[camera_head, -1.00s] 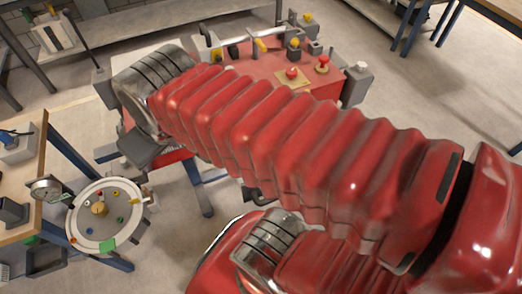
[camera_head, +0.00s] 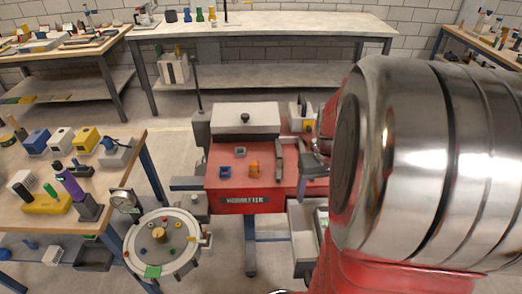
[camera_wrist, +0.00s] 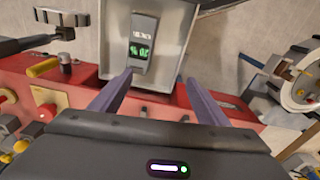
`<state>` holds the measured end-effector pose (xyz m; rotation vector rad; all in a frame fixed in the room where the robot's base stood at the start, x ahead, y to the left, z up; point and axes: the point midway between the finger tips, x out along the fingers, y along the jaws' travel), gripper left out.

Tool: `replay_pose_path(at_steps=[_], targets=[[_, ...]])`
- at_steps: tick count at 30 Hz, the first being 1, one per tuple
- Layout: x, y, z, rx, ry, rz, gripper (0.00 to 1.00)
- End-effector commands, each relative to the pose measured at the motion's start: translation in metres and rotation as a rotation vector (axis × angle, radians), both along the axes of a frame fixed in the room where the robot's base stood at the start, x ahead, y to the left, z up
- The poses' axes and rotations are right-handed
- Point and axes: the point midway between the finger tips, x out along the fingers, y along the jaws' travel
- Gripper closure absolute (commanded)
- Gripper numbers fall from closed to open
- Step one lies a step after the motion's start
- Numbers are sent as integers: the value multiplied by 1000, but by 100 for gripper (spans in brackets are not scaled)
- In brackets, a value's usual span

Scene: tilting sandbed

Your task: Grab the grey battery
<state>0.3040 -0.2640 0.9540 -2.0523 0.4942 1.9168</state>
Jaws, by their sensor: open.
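The grey battery (camera_wrist: 142,42), a slim block with a dark face and a green readout, lies inside an open grey drawer (camera_wrist: 173,45) in the wrist view. My gripper (camera_wrist: 160,77) is open and empty above the drawer's near edge. Its two purple-grey fingers point toward the drawer, and the left fingertip appears close to the battery's near end; I cannot tell the height between them. In the head view the open drawer (camera_head: 303,232) hangs below the right side of the red bench, partly hidden by my arm. A small green patch shows inside it.
The red bench (camera_head: 232,190) carries a blue block, an orange piece and a white-topped box. A round white dial plate (camera_head: 185,262) stands at its left. A wooden table (camera_head: 110,175) with several devices is farther left. Bare floor (camera_head: 175,130) lies behind the bench.

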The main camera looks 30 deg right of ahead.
Motion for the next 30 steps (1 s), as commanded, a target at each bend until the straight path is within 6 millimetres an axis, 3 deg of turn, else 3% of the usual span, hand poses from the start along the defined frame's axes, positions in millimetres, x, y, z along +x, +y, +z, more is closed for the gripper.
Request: replay_pose_path(at_steps=[3,9,22,30], targets=[[-16,-26,-21,31,33,-50,31],[-30,-45,-36,54,54,-84,31],[-31,-46,-40,55,56,-86,31],[-32,-46,-74,58,57,-86,31]])
